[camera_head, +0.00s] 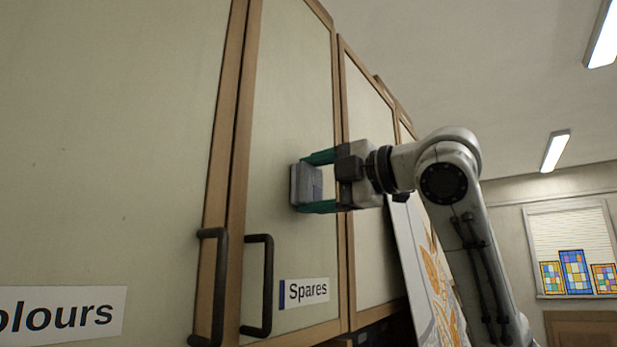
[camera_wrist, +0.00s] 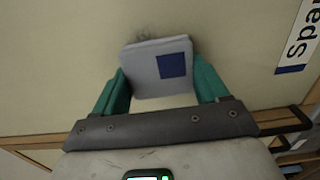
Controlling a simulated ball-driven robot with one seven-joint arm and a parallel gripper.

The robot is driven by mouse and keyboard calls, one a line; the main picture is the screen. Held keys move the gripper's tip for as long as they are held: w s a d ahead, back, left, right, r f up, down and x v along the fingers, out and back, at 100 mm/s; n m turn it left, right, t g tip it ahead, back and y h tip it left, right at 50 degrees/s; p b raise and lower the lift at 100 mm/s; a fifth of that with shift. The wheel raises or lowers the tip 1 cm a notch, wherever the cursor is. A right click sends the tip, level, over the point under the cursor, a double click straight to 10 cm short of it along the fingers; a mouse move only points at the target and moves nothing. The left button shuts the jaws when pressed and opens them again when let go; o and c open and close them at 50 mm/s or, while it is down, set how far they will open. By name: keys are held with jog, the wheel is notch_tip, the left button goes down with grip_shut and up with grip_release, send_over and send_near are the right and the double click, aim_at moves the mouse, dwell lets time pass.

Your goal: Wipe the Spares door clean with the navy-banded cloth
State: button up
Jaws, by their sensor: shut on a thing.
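The Spares door (camera_head: 290,110) is a cream panel in a wood frame, with a dark handle and a label reading Spares (camera_head: 305,292). My gripper (camera_head: 318,182) is shut on a grey folded cloth (camera_head: 300,186) and holds it at the door's face. In the wrist view, the cloth (camera_wrist: 146,82) shows a navy square patch and sits between the green fingers. A dark smudge (camera_wrist: 143,38) shows on the door just beyond the cloth's edge. The cloth appears to lie against the door, though contact is hard to confirm.
The dark door handle (camera_head: 262,285) stands out below and left of my gripper. A second handle (camera_head: 212,290) is on the neighbouring door, labelled with a word ending in "olours" (camera_head: 60,312). A leaf-patterned panel (camera_head: 425,270) leans beside the cupboards, behind my arm.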

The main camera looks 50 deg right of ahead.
jog(key=shift+w+d+b, duration=0.2)
jog(key=shift+d+b, duration=0.25)
jog(key=shift+d, duration=1.25)
jog(key=shift+s+a+b, duration=0.15)
jog(key=shift+a+b, duration=0.2)
jog(key=shift+a, duration=1.25)
jog(key=shift+s+a+b, duration=0.15)
jog(key=shift+a+b, duration=0.15)
jog(key=shift+a, duration=1.25)
jog(key=shift+s, duration=0.1)
jog(key=shift+s+d+b, duration=0.15)
jog(key=shift+s+b, duration=0.15)
jog(key=shift+s, duration=2.65)
jog(key=s, duration=0.3)
